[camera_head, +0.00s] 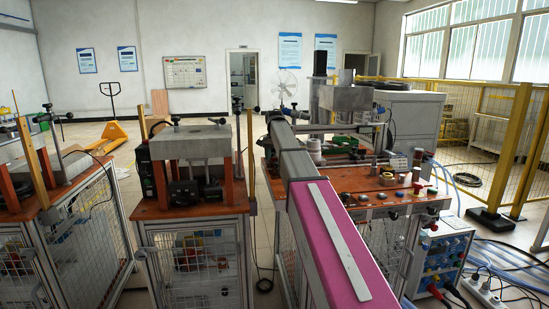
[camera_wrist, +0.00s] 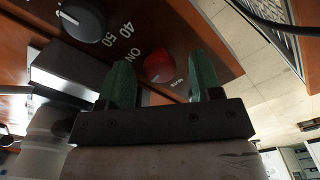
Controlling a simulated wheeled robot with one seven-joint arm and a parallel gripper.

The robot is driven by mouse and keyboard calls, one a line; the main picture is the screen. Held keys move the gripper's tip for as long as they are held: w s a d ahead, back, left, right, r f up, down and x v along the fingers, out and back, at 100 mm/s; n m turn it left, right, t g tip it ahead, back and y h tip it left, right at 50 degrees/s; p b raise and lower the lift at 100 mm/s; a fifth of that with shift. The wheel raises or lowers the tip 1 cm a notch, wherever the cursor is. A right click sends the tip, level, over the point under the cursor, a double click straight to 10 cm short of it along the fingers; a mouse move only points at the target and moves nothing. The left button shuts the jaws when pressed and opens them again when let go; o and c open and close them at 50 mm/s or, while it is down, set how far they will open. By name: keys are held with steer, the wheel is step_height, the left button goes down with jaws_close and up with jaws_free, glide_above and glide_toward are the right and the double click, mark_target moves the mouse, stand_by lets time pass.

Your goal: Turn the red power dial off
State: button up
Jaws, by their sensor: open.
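The red power dial (camera_wrist: 158,68) shows in the wrist view, set in a reddish-brown panel. "ON" is printed to its left and a small label to its right, too small to read surely. My gripper (camera_wrist: 160,58) has two green fingers spread apart, one on each side of the dial in the picture. Nothing is between them that they hold. I cannot tell how far the fingertips are from the dial or whether they touch it. In the head view I cannot single out the dial.
A black dial (camera_wrist: 82,20) marked 40 and 50 sits left of the red one. In the head view, the bench (camera_head: 355,180) carries several knobs and machine parts. A second bench (camera_head: 190,209) stands left of my arm. A yellow fence (camera_head: 480,115) is at right.

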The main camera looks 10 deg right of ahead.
mark_target(274, 158)
step_height(274, 158, up, 11)
stand_by(0.6)
steer(key=shift+a+f, duration=0.1)
